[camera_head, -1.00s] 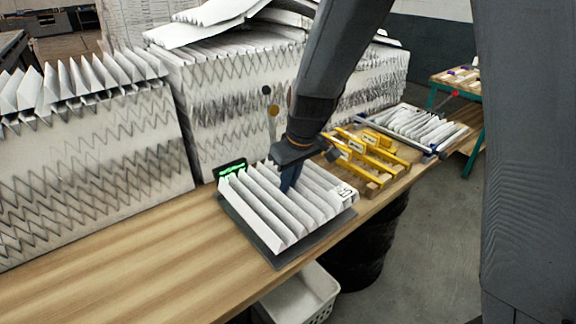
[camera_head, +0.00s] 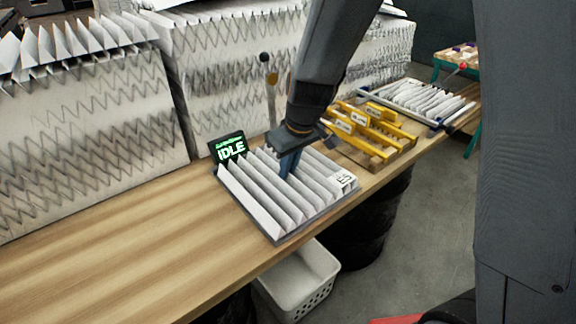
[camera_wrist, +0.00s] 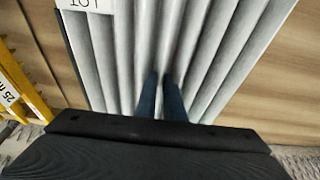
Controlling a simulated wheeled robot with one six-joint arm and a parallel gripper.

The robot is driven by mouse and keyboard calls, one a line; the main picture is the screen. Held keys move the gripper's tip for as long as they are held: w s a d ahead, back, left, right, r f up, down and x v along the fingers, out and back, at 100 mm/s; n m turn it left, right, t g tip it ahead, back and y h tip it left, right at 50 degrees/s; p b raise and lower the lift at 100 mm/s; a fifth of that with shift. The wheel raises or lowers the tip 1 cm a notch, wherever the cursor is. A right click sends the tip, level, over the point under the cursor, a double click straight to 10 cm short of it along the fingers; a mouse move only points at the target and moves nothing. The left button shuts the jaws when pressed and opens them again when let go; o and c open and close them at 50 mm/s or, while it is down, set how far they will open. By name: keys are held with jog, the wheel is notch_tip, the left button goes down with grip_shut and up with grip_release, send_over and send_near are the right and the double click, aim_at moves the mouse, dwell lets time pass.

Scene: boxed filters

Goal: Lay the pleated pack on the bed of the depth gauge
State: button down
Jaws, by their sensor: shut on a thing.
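The white pleated pack (camera_head: 262,196), with a label reading E5 or similar at its right end, lies flat over a dark grey plate (camera_head: 284,238), the bed of the depth gauge. The plate shows as a thin rim along the pack's front edge. My gripper (camera_head: 287,172) reaches down from above and is shut on a pleat near the middle of the pack. In the wrist view, its two blue fingers (camera_wrist: 160,90) sit close together among the pleats (camera_wrist: 130,60). The gauge's display (camera_head: 229,148) stands behind the pack and reads IDLE in green. Whether the pack touches the bed is hard to tell.
Yellow gauge blocks (camera_head: 372,132) stand on the wooden table (camera_head: 120,270) to the right. Another pleated pack (camera_head: 420,98) lies in a frame beyond them. Tall filter stacks (camera_head: 90,130) line the back. A white basket (camera_head: 298,282) is below the front edge. The table's left is clear.

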jog(key=shift+f, duration=0.25)
dwell(0.4)
jog(key=c, duration=2.2)
grip_release()
jog(key=shift+o, duration=0.2)
jog(key=shift+r, duration=0.1)
jog(key=shift+r+p, duration=1.55)
jog(key=shift+r, duration=0.65)
